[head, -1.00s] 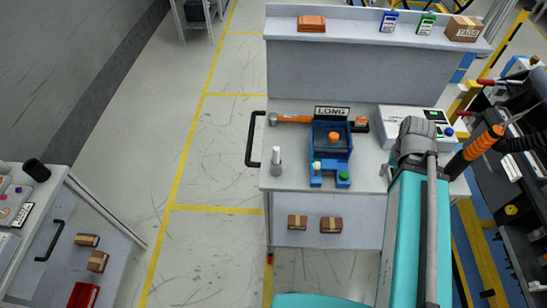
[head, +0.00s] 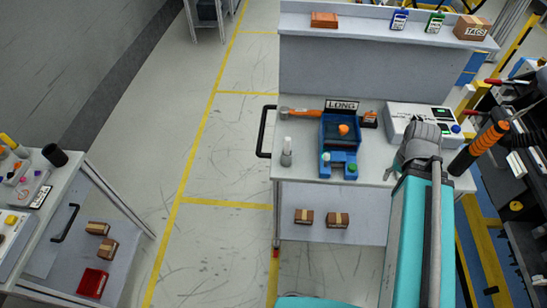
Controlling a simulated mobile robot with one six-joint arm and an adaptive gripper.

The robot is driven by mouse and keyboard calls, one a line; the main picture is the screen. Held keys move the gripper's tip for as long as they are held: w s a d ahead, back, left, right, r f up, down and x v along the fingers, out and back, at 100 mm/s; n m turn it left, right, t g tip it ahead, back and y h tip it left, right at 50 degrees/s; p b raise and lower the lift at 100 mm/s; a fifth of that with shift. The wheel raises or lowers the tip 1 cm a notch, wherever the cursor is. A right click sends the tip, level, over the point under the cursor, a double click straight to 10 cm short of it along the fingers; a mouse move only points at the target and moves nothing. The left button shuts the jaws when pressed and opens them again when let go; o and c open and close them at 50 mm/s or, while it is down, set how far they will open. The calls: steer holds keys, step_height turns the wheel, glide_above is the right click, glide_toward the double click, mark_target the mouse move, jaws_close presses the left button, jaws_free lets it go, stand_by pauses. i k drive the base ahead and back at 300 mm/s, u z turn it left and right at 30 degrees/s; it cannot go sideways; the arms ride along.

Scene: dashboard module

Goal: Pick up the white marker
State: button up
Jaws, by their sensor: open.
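I cannot make out the white marker for certain. A small upright cylinder, white on top and grey below (head: 287,152), stands at the left front of the grey workbench (head: 300,183); at this size I cannot tell whether it is the marker. Small items lie in a pale tray (head: 36,194) on the left table, too small to name.
A blue fixture (head: 325,135) with an orange knob stands mid-bench by a LONG sign (head: 342,105). An orange-handled tool (head: 305,112) lies behind. A white control box (head: 410,115) is at right. A black cup (head: 55,155) stands on the left table. Floor between is clear.

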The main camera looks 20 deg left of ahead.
mark_target(287, 140)
steer(key=k, duration=2.25)
steer(key=u, duration=0.6)
steer(key=i, duration=1)
steer(key=z, duration=0.1)
